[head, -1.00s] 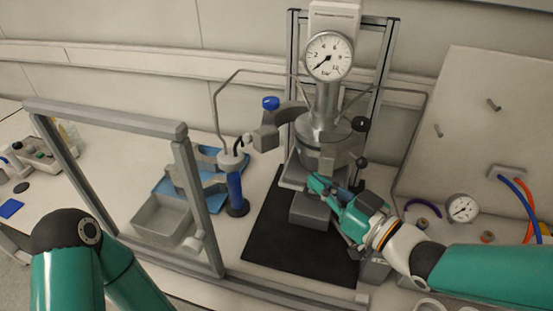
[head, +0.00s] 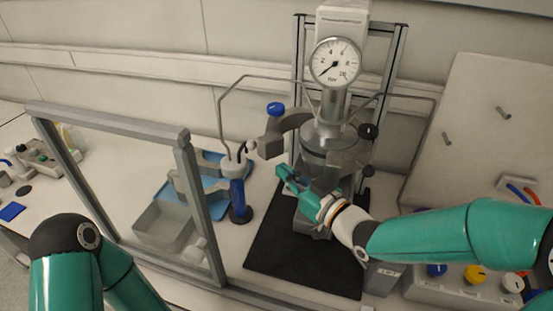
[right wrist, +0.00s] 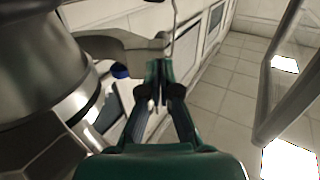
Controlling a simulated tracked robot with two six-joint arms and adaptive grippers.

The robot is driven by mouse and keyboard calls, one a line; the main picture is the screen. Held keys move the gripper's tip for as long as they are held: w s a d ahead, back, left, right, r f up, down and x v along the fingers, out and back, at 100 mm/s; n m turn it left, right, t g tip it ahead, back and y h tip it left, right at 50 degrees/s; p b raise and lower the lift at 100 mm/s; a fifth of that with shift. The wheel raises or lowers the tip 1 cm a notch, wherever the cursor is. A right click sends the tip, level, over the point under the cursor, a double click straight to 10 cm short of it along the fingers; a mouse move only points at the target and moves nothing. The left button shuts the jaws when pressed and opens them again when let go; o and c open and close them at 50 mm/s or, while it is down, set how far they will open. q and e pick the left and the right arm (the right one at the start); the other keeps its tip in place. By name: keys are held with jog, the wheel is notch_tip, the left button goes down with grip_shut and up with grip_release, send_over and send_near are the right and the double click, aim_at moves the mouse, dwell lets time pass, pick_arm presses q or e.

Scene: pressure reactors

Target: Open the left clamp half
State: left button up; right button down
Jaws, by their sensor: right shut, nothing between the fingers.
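The left clamp half (head: 297,122) is a grey curved piece with a block at its outer end and a blue knob (head: 275,109) on top. It stands out to the left of the steel reactor vessel (head: 328,142). In the right wrist view the clamp half (right wrist: 118,46) shows at upper left, with the blue knob (right wrist: 120,71) below it. My right gripper (head: 281,174) is shut and empty, below the clamp half and in front of the vessel. In the right wrist view its fingertips (right wrist: 157,72) point at the block's end; contact cannot be told. My left gripper is out of view.
A pressure gauge (head: 335,61) tops the reactor. A blue-handled stand (head: 238,195) is close left of my right gripper, with a thin bent tube (head: 220,115) above it. A grey frame (head: 205,215) stands further left. The black mat (head: 280,255) in front is mostly clear.

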aim_at(268, 160)
jog(key=shift+p+x, duration=0.55)
jog(key=shift+x, duration=1.2)
